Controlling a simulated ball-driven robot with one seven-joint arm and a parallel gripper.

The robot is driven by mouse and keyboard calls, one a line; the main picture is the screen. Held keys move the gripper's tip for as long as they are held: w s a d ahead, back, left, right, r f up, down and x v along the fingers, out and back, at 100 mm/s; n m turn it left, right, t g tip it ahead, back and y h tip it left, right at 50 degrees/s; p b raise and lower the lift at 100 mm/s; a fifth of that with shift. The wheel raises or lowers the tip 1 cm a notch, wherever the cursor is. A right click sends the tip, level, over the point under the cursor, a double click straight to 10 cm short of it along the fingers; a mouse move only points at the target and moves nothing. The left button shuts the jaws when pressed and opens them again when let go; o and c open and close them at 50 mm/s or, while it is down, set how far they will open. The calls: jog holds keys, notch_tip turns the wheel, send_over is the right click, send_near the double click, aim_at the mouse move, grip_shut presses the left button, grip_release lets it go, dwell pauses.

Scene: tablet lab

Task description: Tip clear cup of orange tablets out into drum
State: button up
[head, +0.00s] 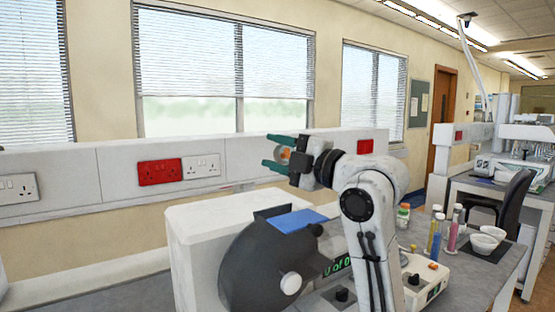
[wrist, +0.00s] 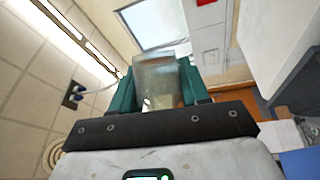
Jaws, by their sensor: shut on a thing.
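My gripper (head: 284,152), with teal fingers, is shut on the clear cup (wrist: 158,75). In the head view it is held high above the tester, its fingers pointing left, and a small orange patch shows between them. In the wrist view the cup sits between both fingers, with a pale yellowish patch low in it; single tablets cannot be made out. The dark grey drum (head: 250,262) stands upright on the front of the white tester (head: 200,232), below my gripper. Its opening cannot be made out.
A blue flat piece (head: 297,220) lies beside the drum's top. To the right on the grey bench (head: 478,270) stand colored tubes (head: 436,232), white bowls (head: 487,240) and a small instrument (head: 425,280). Wall trunking with a red socket (head: 159,173) runs behind. The air left of my gripper is clear.

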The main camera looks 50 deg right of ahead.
jog(key=shift+s+a+n+t+y+b, duration=0.1)
jog(key=shift+a+n+t+y+b, duration=0.2)
jog(key=shift+n+b, duration=0.9)
jog(key=shift+s+a+n+t+y+b, duration=0.1)
jog(key=shift+n+t+y+b, duration=0.4)
jog(key=shift+b, duration=1.3)
jog(key=shift+s+a+n+t+y+b, duration=0.1)
jog(key=shift+a+n+t+y+b, duration=0.1)
jog(key=shift+n+b, duration=1.05)
jog(key=shift+s+a+n+t+y+b, duration=0.15)
jog(key=shift+n+y+b, duration=0.4)
jog(key=shift+n+b, duration=0.65)
jog(key=shift+s+a+n+t+y+b, duration=0.1)
jog(key=shift+a+n+y+b, duration=0.15)
jog(key=shift+n+y+b, duration=0.85)
jog(key=shift+s+a+n+t+y+b, duration=0.15)
jog(key=shift+n+b, duration=0.4)
jog(key=shift+b, duration=1.3)
